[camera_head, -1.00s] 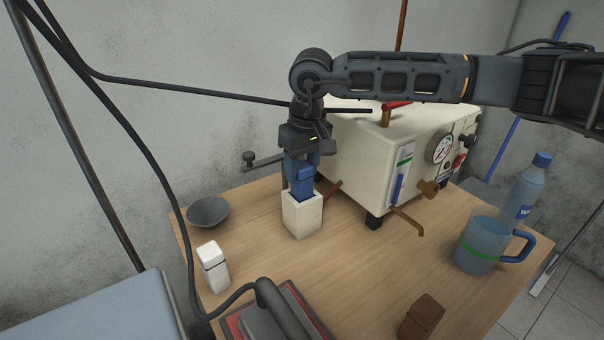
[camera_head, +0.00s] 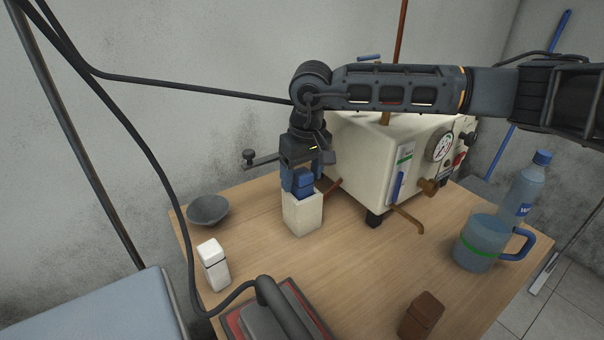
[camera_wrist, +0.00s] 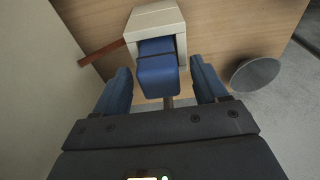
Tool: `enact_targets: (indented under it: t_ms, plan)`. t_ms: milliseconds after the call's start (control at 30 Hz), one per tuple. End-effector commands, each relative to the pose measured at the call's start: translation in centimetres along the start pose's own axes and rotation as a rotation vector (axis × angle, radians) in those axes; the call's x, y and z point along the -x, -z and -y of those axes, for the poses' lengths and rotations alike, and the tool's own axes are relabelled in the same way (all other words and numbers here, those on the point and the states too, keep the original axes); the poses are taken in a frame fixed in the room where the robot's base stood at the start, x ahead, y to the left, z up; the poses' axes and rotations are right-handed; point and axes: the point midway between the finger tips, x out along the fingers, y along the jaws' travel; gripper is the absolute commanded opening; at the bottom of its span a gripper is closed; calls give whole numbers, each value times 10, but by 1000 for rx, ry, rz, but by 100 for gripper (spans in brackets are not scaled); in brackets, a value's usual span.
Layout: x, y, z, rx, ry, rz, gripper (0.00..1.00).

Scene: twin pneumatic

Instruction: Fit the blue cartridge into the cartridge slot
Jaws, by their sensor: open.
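The blue cartridge (camera_head: 304,184) stands upright in the mouth of the cream cartridge slot (camera_head: 303,215), its upper part sticking out. In the wrist view the cartridge (camera_wrist: 157,76) projects from the open end of the slot box (camera_wrist: 154,20). My gripper (camera_head: 302,172) is just above the slot, pointing down, with the cartridge between its blue fingers. In the wrist view my gripper (camera_wrist: 162,82) is open, with a gap on both sides of the cartridge. How deep the cartridge sits inside is hidden.
A cream machine (camera_head: 365,160) with a gauge and copper pipes stands right behind the slot. A grey bowl (camera_head: 208,210) and a small white block (camera_head: 213,265) are left. A blue mug (camera_head: 478,245), bottle (camera_head: 525,190) and brown block (camera_head: 421,316) are right.

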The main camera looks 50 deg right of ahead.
Motion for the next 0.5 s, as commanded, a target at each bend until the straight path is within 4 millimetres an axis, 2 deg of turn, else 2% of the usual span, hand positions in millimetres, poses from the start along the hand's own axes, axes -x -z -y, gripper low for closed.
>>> enact_targets:
  t_ms: [267,500]
  plan:
    - [11,1,-1,1,-1,-3,72]
    - [59,1,-1,1,-3,-4,72]
